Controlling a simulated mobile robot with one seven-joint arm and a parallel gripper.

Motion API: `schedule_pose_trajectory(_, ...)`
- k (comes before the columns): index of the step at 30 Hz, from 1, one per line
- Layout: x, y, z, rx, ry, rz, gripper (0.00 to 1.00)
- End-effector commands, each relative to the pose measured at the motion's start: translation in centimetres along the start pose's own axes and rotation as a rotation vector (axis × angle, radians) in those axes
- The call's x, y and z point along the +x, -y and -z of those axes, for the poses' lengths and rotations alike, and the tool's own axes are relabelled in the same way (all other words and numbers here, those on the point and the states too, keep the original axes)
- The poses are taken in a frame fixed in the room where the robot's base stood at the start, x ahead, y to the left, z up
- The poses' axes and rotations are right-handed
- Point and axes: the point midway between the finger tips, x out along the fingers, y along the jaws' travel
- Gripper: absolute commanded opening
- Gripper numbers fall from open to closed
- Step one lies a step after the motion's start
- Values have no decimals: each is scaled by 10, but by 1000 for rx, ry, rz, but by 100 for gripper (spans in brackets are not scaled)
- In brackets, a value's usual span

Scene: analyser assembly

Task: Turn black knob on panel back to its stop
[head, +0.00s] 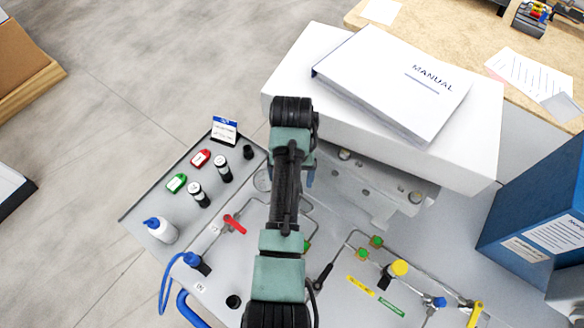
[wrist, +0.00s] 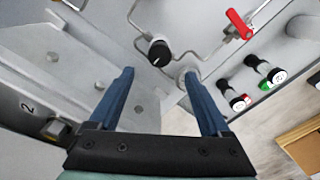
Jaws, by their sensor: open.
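The black knob (wrist: 158,52) shows in the wrist view, upper middle, with a white mark on its face and a metal tube beside it. It stands on the grey panel (wrist: 105,35). My gripper (wrist: 158,74) is open and empty, its two blue fingers pointing toward the panel. The knob lies just beyond the gap between the fingertips, and I see no contact. In the head view my arm covers the middle of the panel, and I cannot pick out this knob there. Only a bit of blue finger (head: 310,178) shows beside the arm.
A red lever (wrist: 240,22) and tubing lie near the knob. Black fittings with red and green tags are at right in the wrist view. A white box (head: 480,130) bearing a manual (head: 395,80) stands behind the arm. A blue binder (head: 535,200) stands at right.

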Motion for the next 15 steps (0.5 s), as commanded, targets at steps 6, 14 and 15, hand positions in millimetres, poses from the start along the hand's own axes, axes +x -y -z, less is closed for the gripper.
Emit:
schedule_pose_trajectory(6,-35,0,1,0,-3,0,82)
schedule_pose_trajectory(14,-47,0,0,0,0,-1,82)
schedule_pose_trajectory(15,-47,0,0,0,0,-1,82)
